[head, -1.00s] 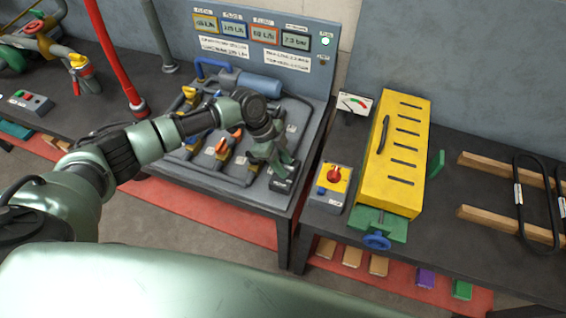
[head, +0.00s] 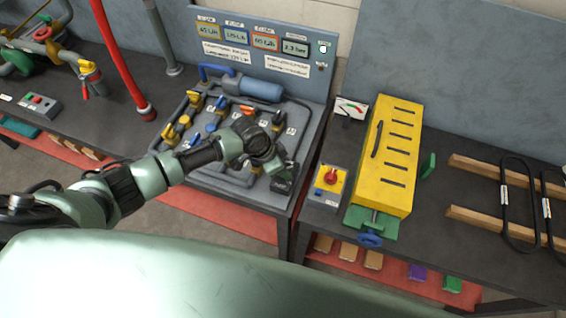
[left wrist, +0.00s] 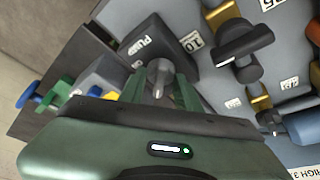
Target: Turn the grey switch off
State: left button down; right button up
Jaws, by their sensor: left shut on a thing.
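The grey switch (left wrist: 158,72) is a short grey lever on a dark box marked PUMP (left wrist: 150,42) in the left wrist view. My left gripper (left wrist: 160,85) has its two green fingers on either side of the lever and is shut on it. In the head view my left gripper (head: 281,170) is at the front right corner of the grey valve panel, over the dark switch box (head: 284,186). It hides the lever there, so I cannot tell which way the switch points. A small lamp (head: 323,49) on the upright board looks lit. My right gripper is not in view.
A yellow-topped box with a red knob (head: 331,178) and a slotted yellow case (head: 394,155) stand to the right. A red pipe (head: 120,60) rises at the left.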

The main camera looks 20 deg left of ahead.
pick_arm(q)
jog(key=n, duration=0.2)
jog(key=n+t+y, duration=0.1)
jog(key=n, duration=0.1)
jog(key=shift+d+r+n, duration=0.1)
jog(key=shift+d+n, duration=0.05)
jog(key=shift+n, duration=0.15)
jog(key=shift+n+t+y, duration=0.4)
jog(key=shift+n+y, duration=0.7)
jog(key=shift+n, duration=1.4)
jog(key=c, duration=1)
grip_release()
jog(key=shift+s, duration=0.1)
jog(key=shift+b+v, duration=0.55)
jog(key=shift+v, duration=3.35)
